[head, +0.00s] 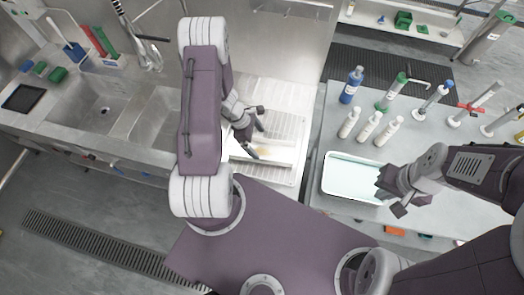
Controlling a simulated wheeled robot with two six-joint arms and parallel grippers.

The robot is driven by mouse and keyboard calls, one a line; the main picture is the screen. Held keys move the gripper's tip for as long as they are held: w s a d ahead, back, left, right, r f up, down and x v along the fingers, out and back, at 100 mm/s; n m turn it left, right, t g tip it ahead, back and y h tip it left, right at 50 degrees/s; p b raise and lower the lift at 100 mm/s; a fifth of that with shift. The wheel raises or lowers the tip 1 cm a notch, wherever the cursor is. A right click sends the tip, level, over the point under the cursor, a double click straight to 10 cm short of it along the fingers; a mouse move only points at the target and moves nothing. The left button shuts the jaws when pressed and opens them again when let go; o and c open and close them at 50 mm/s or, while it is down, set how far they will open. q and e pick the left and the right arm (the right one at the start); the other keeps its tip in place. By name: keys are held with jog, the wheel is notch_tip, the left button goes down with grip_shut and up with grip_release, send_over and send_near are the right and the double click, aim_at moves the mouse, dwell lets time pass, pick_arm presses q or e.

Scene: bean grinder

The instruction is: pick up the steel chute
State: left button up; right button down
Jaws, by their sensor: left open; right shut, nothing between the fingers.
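My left gripper (257,131) is open over the ribbed draining board (293,122) at the middle of the head view. Below its fingers lies a shallow pale tray (285,157) with a small brownish patch in it. My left arm hides part of the tray and what lies there. I cannot make out the steel chute for certain. My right gripper (391,194) is shut and empty, at the right end of a white tub (325,174) of pale liquid.
Bottles stand behind the tub, among them a blue bottle (350,86) and several white ones. Stands with clamps (473,107) are at the right. Sink basins (95,104) and brushes (73,50) are at the left. The floor in front is clear.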

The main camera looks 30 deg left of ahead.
aim_at(266, 152)
pick_arm(q)
jog(key=shift+w+d+f, duration=0.3)
jog(key=shift+d+f, duration=0.15)
jog(key=shift+d, duration=0.2)
jog(key=f, duration=0.2)
jog(key=f+p, duration=0.1)
jog(key=f, duration=0.1)
jog(key=shift+s+d+f, duration=0.15)
jog(key=shift+d+f, duration=0.05)
jog(key=shift+f, duration=0.1)
jog(key=shift+d+f, duration=0.1)
jog(key=shift+f, duration=0.1)
jog(key=shift+w+d, duration=0.2)
jog(key=shift+w, duration=0.05)
jog(key=shift+a+r, duration=0.1)
jog(key=c, duration=1.6)
